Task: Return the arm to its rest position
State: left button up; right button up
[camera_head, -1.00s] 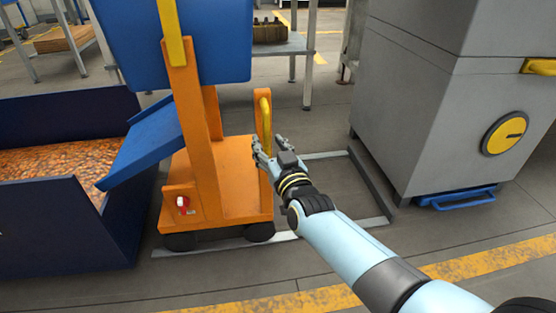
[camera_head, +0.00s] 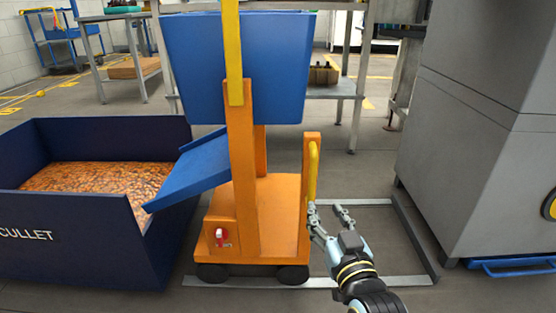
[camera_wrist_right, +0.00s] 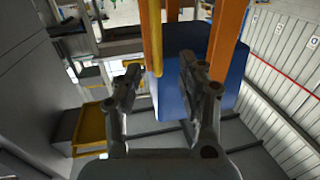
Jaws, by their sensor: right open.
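My right gripper (camera_head: 328,220) is in the lower middle of the head view, just right of the orange cart's yellow handle (camera_head: 313,172). Its two fingers are spread apart with nothing between them. In the right wrist view the open fingers (camera_wrist_right: 158,85) show from behind, with a yellow bar (camera_wrist_right: 151,38) and the blue bin beyond them. I cannot tell from the head view whether a finger touches the handle. My left gripper is not in view.
The orange wheeled cart (camera_head: 285,205) carries a blue bin (camera_head: 200,60) and a blue chute. A dark blue cullet container (camera_head: 85,240) with amber pieces stands at left. A grey cabinet (camera_head: 470,140) stands at right.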

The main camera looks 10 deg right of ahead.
pick_arm(q)
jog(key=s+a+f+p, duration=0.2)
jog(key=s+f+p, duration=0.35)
jog(key=p, duration=0.45)
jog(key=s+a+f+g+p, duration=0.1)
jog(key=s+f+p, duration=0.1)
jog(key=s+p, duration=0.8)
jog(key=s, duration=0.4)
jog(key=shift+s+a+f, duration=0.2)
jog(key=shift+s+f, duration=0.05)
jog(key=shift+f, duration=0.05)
pick_arm(e)
jog(key=s+d+f+g, duration=0.3)
jog(key=s+f+g, duration=0.3)
jog(key=s, duration=1.1)
jog(key=s+d+f+g, duration=0.4)
jog(key=s+f+g, duration=0.1)
jog(key=s, duration=1.3)
jog(key=s+d+f+g, duration=0.3)
jog(key=s+f+g, duration=0.3)
jog(key=s, duration=1.2)
jog(key=shift+s+d+f+n+g, duration=0.15)
jog(key=shift+d+f+n+g, duration=0.15)
jog(key=shift+f+n, duration=0.15)
